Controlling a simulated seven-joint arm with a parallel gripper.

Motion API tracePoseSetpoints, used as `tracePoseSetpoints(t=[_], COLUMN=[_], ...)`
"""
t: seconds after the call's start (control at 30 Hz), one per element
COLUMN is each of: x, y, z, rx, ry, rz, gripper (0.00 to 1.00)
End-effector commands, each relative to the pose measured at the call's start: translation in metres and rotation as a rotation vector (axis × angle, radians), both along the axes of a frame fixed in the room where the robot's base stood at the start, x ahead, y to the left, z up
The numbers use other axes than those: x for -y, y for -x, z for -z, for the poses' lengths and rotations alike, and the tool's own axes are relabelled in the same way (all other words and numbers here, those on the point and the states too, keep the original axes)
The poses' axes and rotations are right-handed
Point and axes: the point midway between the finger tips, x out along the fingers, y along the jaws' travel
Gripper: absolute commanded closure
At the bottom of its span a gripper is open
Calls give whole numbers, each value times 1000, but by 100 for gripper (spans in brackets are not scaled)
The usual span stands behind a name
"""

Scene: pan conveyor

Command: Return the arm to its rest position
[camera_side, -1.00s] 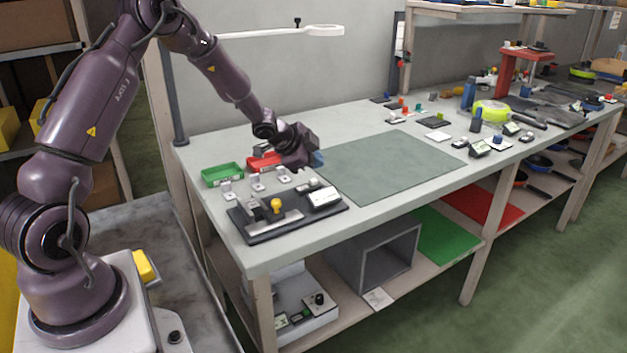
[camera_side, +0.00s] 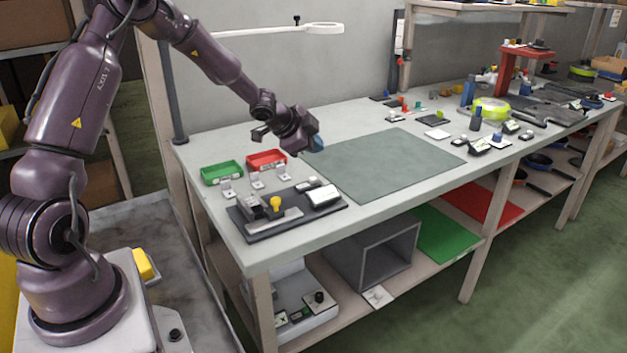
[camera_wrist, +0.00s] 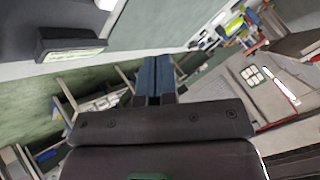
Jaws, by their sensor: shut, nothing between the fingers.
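My gripper (camera_side: 316,144) hangs in the air above the left part of the workbench, behind and right of the red tray (camera_side: 266,160). Its blue fingertips point to the right in the side view. In the wrist view my gripper (camera_wrist: 154,75) shows its two blue fingers side by side, shut, with nothing between them. My arm reaches up from its base at the left and slopes down to the bench. No object is in contact with the gripper that I can see.
A green tray (camera_side: 222,173) sits left of the red one. A dark fixture board (camera_side: 285,212) with a yellow knob lies in front. A grey-green mat (camera_side: 385,165) is bare. Pans and small parts fill the right end.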

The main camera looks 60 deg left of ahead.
Motion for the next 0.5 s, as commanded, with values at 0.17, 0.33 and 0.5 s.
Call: tracePoseSetpoints(t=[0.17,0.33,0.5], x=[-7,-14,6], y=[11,62,111], z=[10,15,-20], rx=[-62,-239,-348], ry=[3,30,40], rz=[-71,-309,-503], gripper=[100,100,100])
